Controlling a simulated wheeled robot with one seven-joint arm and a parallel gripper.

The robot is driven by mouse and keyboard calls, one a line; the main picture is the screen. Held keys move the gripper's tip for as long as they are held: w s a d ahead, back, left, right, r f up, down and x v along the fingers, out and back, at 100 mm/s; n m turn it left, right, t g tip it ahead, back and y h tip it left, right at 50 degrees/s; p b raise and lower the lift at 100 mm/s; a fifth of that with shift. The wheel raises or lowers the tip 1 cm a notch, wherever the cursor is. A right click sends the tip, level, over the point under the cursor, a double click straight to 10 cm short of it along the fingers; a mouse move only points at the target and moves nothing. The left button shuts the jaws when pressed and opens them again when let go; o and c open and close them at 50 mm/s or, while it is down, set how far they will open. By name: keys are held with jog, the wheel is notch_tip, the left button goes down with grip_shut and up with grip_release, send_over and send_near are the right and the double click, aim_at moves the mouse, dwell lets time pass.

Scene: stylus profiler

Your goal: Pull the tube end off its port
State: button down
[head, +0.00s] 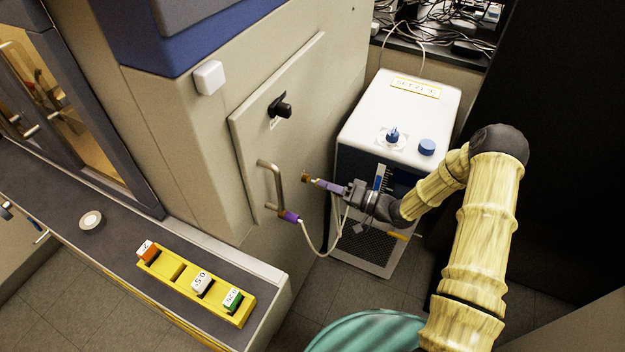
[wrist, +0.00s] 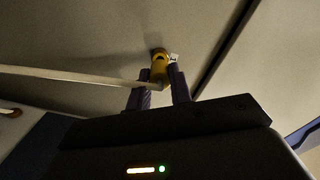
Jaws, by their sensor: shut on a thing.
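My gripper (head: 318,182) has purple fingers and is shut at the front of the beige cabinet (head: 215,130). In the wrist view the fingers (wrist: 163,88) stand either side of a yellow tube end (wrist: 159,68) and hold it. The tube end also shows as a brownish tip in the head view (head: 306,177). A pale tube (wrist: 80,76) leaves it to the left. Its top meets a dark spot on the beige panel, beside a small white tag (wrist: 174,57). The port itself is mostly hidden, and I cannot tell whether the end is seated or slightly off.
A metal handle (head: 265,180) and a black knob (head: 280,106) stick out of the cabinet door. The tube (head: 318,253) hangs in a loop from a purple piece (head: 290,217). A white-topped unit (head: 410,105) stands behind my gripper. A yellow rack (head: 180,290) lies on the bench.

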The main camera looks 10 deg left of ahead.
jog(key=shift+v, duration=1.15)
jog(key=shift+r, duration=0.1)
jog(key=d+r+p, duration=0.1)
jog(key=s+d+r+p, duration=0.1)
jog(key=d, duration=0.1)
jog(key=d+p, duration=0.1)
jog(key=shift+s+d+r, duration=0.35)
jog(key=shift+r, duration=0.05)
dwell(0.4)
